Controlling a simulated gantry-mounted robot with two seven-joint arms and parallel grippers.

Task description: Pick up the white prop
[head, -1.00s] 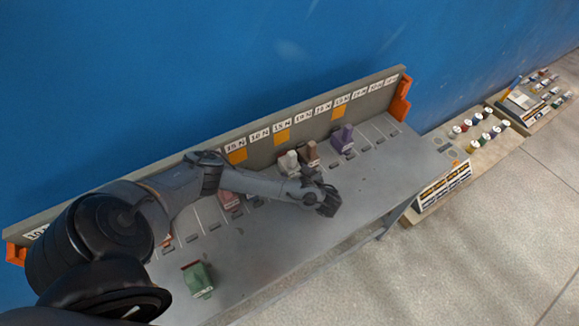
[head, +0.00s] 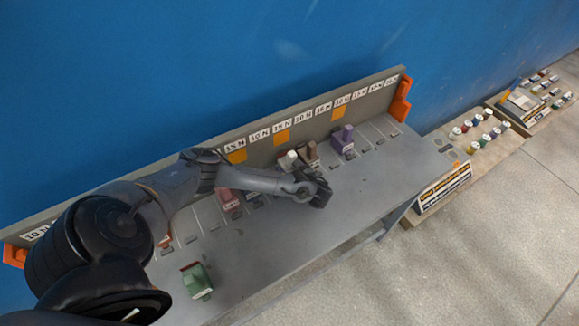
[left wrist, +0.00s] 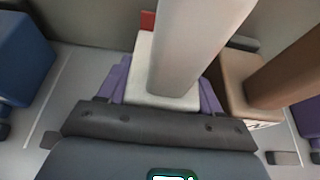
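The white prop (head: 290,158) stands on the grey bench in the head view, partly hidden behind my left arm. In the left wrist view the white prop (left wrist: 172,70) shows as a pale block with a tall upright column. My left gripper (head: 322,194) is low over the bench beside it. In the left wrist view my left gripper's purple-padded fingers (left wrist: 165,95) lie on either side of the white block, very close to it. I cannot tell whether they press on it. My right gripper is not in view.
A brown prop (head: 308,153) stands close to the right of the white one, with a purple prop (head: 343,140) further right. A pink prop (head: 229,199) and a green prop (head: 197,280) are to the left. The labelled back panel (head: 372,98) rises behind.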

